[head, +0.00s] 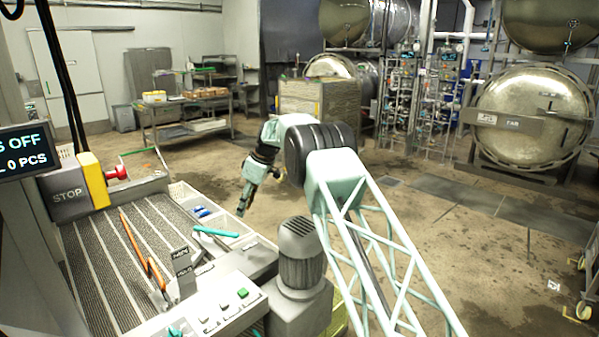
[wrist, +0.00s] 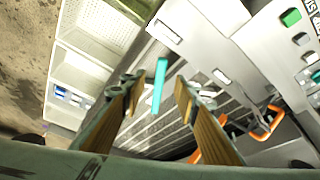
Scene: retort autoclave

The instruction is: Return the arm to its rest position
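My arm reaches out over the right side of the conveyor machine in the head view, with its end hanging down. My gripper (head: 241,210) is above the floor side of the machine, clear of the surfaces as far as I can tell. In the wrist view my gripper (wrist: 158,82) has its two tan-padded fingers apart, with nothing held between them. A teal bar (wrist: 159,88) shows through the gap, beyond the fingers; a teal stick (head: 216,231) lies at the machine's right edge in the head view.
The grey ribbed conveyor (head: 115,265) carries an orange-handled item (head: 135,240). A motor (head: 299,250) stands beside my arm. White bins (head: 185,195) line the machine's edge. A steel table (head: 185,115) and retorts (head: 530,110) stand farther back. Open floor (head: 450,240) lies right.

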